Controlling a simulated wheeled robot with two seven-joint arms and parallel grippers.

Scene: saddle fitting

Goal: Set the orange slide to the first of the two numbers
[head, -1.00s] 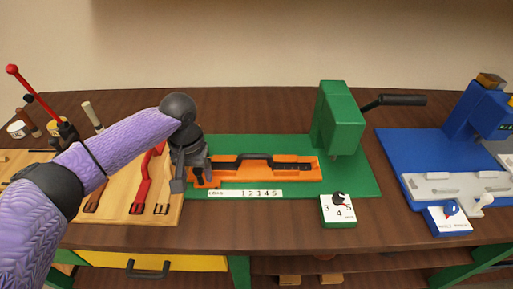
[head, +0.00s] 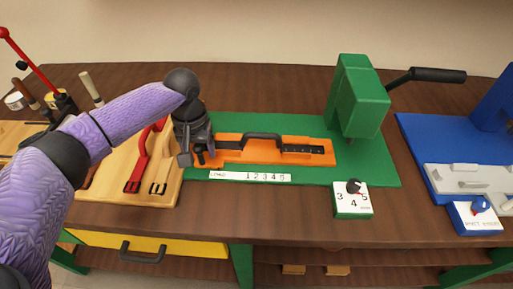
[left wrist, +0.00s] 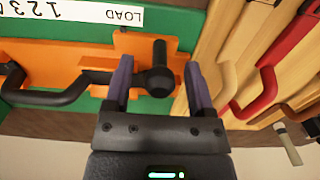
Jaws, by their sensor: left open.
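The orange slide (head: 229,155) lies on the green base plate (head: 375,172), with a black bar handle on top and a black upright knob at its left end. A white strip (head: 235,176) marked LOAD and 1 to 5 runs along its front; it also shows upside down in the left wrist view (left wrist: 80,12). My left gripper (head: 193,158) is at the slide's left end. In the left wrist view its open fingers (left wrist: 157,75) stand on either side of the black knob (left wrist: 159,82), with gaps visible. My right gripper is out of view.
A green press (head: 360,95) with a black lever stands at the right of the plate. A white-topped dial box (head: 352,204) reads 3, 4, 5. A wooden board (head: 110,185) with red and black handles lies left, a blue fixture (head: 430,140) right.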

